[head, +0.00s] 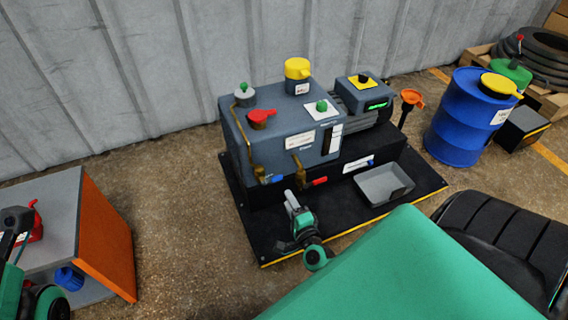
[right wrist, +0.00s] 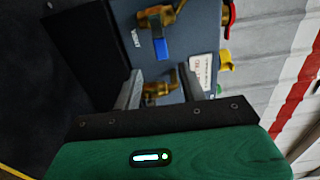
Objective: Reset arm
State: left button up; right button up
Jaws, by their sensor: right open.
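My right gripper (head: 291,198) is in front of the grey pump unit (head: 262,152), near its lower front with the brass valves. In the right wrist view its two grey fingers (right wrist: 160,92) are apart with nothing held. A brass valve (right wrist: 178,78) shows beyond and between the fingers; I cannot tell whether they touch it. Another brass valve with a blue handle (right wrist: 161,48) shows above it. In the head view, green and black parts of my left arm show at the lower left; I cannot make out its gripper.
The unit stands on a black base plate (head: 240,205) with a grey tray (head: 372,190) on it. A blue drum (head: 458,130) stands right. An orange-sided cabinet (head: 107,250) stands left. A corrugated wall (head: 180,60) closes the back. Bare floor (head: 178,210) lies between cabinet and plate.

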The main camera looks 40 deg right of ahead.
jog(key=shift+v, duration=0.8)
